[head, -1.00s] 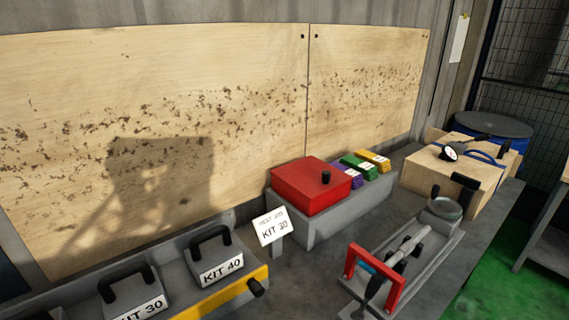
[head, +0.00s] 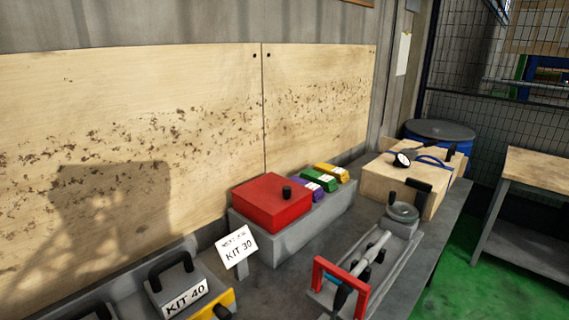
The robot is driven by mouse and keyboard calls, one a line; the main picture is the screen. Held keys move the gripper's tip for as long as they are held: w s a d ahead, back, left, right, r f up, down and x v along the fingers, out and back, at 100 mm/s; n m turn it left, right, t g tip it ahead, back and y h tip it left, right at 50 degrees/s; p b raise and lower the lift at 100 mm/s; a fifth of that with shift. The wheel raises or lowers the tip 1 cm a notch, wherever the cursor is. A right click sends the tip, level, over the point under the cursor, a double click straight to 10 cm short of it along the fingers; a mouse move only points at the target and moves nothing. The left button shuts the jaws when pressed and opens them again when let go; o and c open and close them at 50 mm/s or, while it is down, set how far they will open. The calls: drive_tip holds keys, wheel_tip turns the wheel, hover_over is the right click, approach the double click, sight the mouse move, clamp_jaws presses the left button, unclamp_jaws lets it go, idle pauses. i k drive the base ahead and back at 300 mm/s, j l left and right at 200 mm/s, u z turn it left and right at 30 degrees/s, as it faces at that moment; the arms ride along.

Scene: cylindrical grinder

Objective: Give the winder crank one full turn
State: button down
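A grey round disc (head: 403,211) sits at the far end of a long grey fixture on the bench. My gripper is not in view.
A red box with a black knob (head: 287,191) sits on a grey block, by purple, green and yellow blocks (head: 320,181). A KIT 30 sign (head: 237,247) and KIT 40 block (head: 182,290) stand nearer.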

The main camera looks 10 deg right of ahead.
sight(401, 211)
drive_tip(key=i+l+u, duration=0.1)
drive_tip(key=l, duration=0.25)
drive_tip(key=i+l+u, duration=0.1)
drive_tip(key=l, duration=0.25)
drive_tip(key=i+l+u, duration=0.1)
drive_tip(key=i+l, duration=0.15)
drive_tip(key=l, duration=0.15)
